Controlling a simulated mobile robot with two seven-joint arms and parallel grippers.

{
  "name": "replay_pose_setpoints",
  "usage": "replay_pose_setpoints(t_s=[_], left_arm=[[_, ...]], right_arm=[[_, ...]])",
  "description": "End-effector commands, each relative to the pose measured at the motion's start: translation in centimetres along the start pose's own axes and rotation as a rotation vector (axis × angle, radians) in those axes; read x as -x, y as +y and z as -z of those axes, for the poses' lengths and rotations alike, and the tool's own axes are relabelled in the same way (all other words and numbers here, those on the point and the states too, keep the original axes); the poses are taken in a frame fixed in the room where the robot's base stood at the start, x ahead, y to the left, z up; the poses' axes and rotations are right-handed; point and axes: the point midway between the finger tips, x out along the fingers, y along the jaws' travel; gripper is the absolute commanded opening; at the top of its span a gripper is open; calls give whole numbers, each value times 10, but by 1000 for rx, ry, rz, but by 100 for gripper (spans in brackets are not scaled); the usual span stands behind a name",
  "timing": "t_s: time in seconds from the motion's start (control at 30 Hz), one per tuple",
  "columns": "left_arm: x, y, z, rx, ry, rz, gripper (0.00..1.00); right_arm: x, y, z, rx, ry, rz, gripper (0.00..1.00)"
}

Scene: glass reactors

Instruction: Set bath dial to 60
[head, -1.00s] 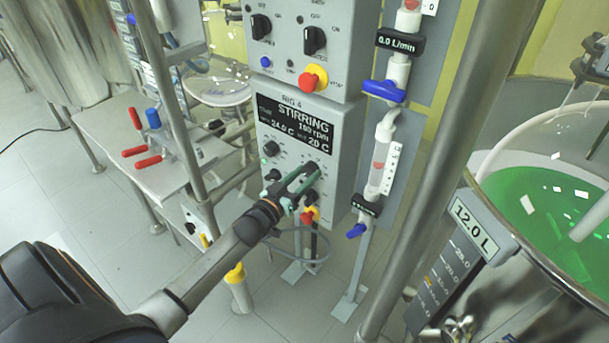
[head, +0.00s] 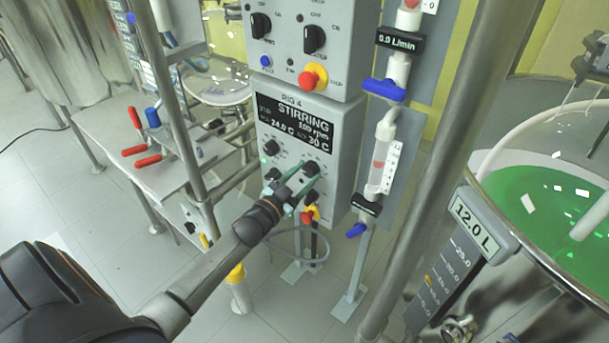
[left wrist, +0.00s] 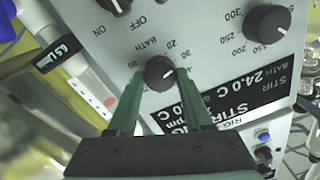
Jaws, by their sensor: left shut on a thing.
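The rig 4 control panel (head: 330,150) has a black display (head: 297,122) reading STIRRING, 100 rpm, 24.0 C and a set value of 30 C. The bath dial (head: 311,168) is a small black round knob at the panel's lower right. It also shows in the left wrist view (left wrist: 158,71), beside the BATH lettering. My left gripper (head: 307,181) is shut on the bath dial, with one green finger on each side of it (left wrist: 160,80). The right gripper is in neither view.
Another black dial (left wrist: 267,22) with stirring numbers sits beside the bath dial. Below it are a black switch (left wrist: 115,4) and a red-and-yellow stop button (head: 309,214). A blue-handled valve (head: 357,230) hangs to the right. A steel post (head: 190,140) stands left of the panel.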

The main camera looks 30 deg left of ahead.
Motion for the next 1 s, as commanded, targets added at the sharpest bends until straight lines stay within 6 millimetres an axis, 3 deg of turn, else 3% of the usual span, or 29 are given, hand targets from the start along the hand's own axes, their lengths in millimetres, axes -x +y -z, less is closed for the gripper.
replay_pose_setpoints(t_s=[0.63,1.0], left_arm=[[0,1,-2,-617,30,-6,0],[0,1,-2,-968,47,-9,0]], right_arm=[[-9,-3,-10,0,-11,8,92],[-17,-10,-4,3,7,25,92]])
